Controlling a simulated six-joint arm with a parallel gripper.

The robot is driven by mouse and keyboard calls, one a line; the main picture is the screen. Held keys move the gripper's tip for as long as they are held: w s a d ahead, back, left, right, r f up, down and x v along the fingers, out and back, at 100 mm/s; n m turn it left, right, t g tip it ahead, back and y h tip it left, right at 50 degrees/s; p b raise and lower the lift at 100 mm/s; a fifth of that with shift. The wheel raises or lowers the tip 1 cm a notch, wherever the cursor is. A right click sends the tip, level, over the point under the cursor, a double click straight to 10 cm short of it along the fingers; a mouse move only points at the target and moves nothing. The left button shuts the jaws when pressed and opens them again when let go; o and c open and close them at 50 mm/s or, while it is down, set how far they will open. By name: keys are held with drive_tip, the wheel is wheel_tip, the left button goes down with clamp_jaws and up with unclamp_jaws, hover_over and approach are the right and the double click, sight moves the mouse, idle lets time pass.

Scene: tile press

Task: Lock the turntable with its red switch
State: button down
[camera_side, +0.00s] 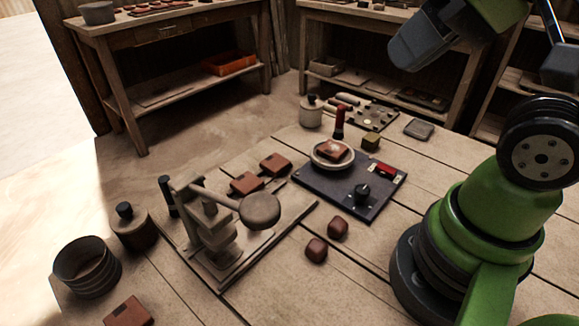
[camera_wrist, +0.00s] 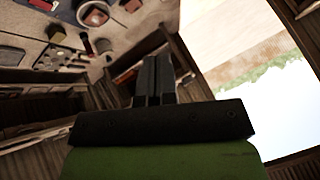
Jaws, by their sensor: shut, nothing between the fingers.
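The turntable (camera_side: 320,188) is a dark square panel on the table, with a pale round plate (camera_side: 333,165) at its back left. A reddish-brown tile (camera_side: 333,150) lies on the plate. The red switch (camera_side: 385,169) sits in a light slot at the panel's right corner, and a black knob (camera_side: 361,192) stands near the front. In the wrist view the plate (camera_wrist: 80,14) and red switch (camera_wrist: 40,4) show at the top edge. My gripper (camera_side: 405,58) is high above the table, back and right of the turntable, well apart from it. Its fingers (camera_wrist: 152,65) are shut and empty.
A lever press (camera_side: 210,235) stands left of the turntable. A red-handled stamp (camera_side: 339,122) stands upright just behind the plate. A pale jar (camera_side: 310,114) and a tray of small pieces (camera_side: 373,116) are behind. Two brown lumps (camera_side: 316,250) lie in front. Air above the switch is clear.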

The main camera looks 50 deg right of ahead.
drive_tip(key=m+g+h, duration=0.2)
drive_tip(key=m+g, duration=0.5)
drive_tip(key=m, duration=0.7)
hover_over(392, 170)
wheel_tip(392, 170, down, 14)
drive_tip(key=shift+f, duration=0.15)
wheel_tip(392, 170, down, 14)
